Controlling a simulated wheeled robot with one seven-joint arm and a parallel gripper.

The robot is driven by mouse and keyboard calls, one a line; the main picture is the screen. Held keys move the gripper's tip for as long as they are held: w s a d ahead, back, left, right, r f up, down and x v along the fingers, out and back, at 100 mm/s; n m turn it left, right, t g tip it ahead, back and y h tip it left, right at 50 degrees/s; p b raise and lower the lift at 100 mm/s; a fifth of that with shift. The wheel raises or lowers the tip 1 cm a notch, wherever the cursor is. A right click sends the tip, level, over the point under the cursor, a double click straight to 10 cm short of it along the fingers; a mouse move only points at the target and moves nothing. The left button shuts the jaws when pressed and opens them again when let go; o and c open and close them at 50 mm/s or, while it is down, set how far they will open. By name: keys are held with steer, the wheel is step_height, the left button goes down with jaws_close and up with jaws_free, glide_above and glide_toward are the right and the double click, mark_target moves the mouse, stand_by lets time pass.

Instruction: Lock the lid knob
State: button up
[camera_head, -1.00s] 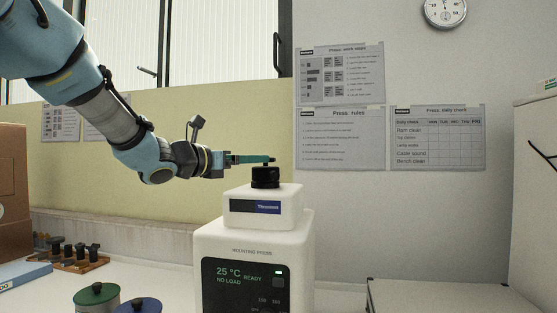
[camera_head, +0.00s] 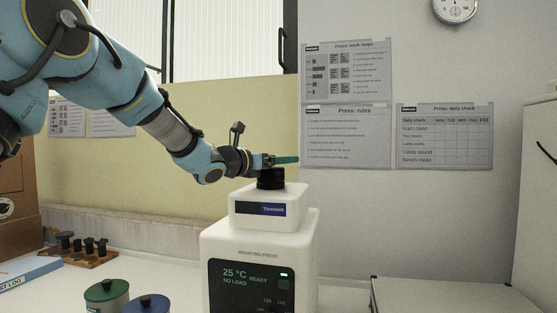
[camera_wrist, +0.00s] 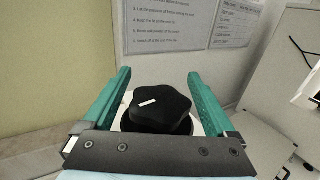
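The black lobed lid knob (camera_head: 271,179) sits on top of the white mounting press (camera_head: 258,240). In the wrist view the knob (camera_wrist: 157,110) carries a short white mark on its top, left of centre. My gripper (camera_head: 296,160) is at the knob's top, and its teal fingers reach past the knob to the right. In the wrist view the fingers of my gripper (camera_wrist: 158,73) are spread wide, one on each side of the knob, with a visible gap at the left. The head view does not settle whether the fingers are level with the knob or just above it.
A green-lidded jar (camera_head: 106,291) and a blue-lidded jar (camera_head: 147,304) stand at the front left. A wooden rack (camera_head: 92,258) holds several dark pieces. Paper sheets hang on the wall behind.

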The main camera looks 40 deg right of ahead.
steer(key=c, duration=1.3)
steer(key=shift+r+g+p, duration=0.15)
steer(key=shift+g+p, duration=0.15)
steer(key=shift+p, duration=0.15)
steer(key=shift+o, duration=0.2)
steer(key=shift+s+m+g+p, duration=0.15)
steer(key=shift+m+g+p, duration=0.15)
steer(key=shift+m+g, duration=0.45)
steer(key=o, duration=1.4)
steer(key=shift+c, duration=0.2)
steer(key=a+b, duration=0.1)
steer(key=a, duration=0.2)
steer(key=a+b, duration=0.1)
steer(key=a, duration=0.3)
steer(key=a+b, duration=0.1)
steer(key=a, duration=0.3)
steer(key=shift+w+b, duration=0.3)
